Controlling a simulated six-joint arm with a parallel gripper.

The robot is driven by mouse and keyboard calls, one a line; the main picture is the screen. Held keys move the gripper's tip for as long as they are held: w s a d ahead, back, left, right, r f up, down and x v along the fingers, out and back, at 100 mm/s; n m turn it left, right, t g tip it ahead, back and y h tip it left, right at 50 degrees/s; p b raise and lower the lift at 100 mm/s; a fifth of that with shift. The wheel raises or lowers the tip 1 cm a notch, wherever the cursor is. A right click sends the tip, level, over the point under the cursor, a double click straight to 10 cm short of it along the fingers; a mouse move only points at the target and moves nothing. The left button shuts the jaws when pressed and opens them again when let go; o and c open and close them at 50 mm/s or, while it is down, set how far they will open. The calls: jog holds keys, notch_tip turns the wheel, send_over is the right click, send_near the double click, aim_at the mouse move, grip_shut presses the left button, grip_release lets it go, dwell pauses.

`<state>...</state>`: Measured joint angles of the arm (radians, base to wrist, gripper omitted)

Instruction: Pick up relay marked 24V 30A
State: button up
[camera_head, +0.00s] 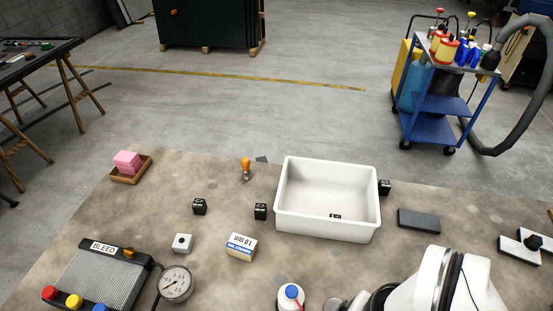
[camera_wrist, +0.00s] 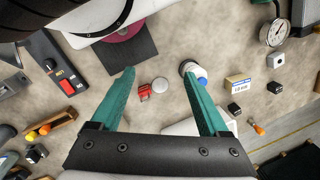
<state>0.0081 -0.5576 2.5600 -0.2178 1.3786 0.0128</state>
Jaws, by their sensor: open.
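Small black cube-shaped blocks with white print, which look like relays, stand on the bench. In the head view one is at left (camera_head: 199,206), one is just left of the white tub (camera_head: 283,222), here the middle block (camera_head: 260,211), and one is at the tub's right side (camera_head: 384,187). The print is too small to read, so I cannot tell which is 24V 30A. The wrist view shows the left block (camera_wrist: 275,87) and the middle block (camera_wrist: 233,110) right of my gripper. My gripper (camera_wrist: 159,70) is open and empty, with teal fingers apart above the bench.
A small dark piece (camera_head: 335,216) lies inside the tub. A 10 mm box (camera_head: 241,246), white cube (camera_head: 182,243), pressure gauge (camera_head: 175,284) and orange-handled tool (camera_head: 246,168) stand nearby. A red item (camera_wrist: 143,92) and a blue-capped bottle (camera_wrist: 199,80) show around my fingers.

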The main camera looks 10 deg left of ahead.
aim_at(259, 213)
jog(key=w+a+f+n+t+h, duration=0.1)
jog(key=w+a+f+n+t, duration=0.2)
jog(key=w+a+f+t, duration=0.55)
jog(key=w+a+f+n+t+h, duration=0.1)
jog(key=w+a+f+n+t, duration=0.3)
jog(key=w+a, duration=0.8)
jog(key=shift+m, duration=0.7)
jog(key=x, duration=1)
jog(key=a+f+x, duration=0.1)
jog(key=x, duration=0.4)
jog(key=shift+a+f, duration=0.1)
grip_shut()
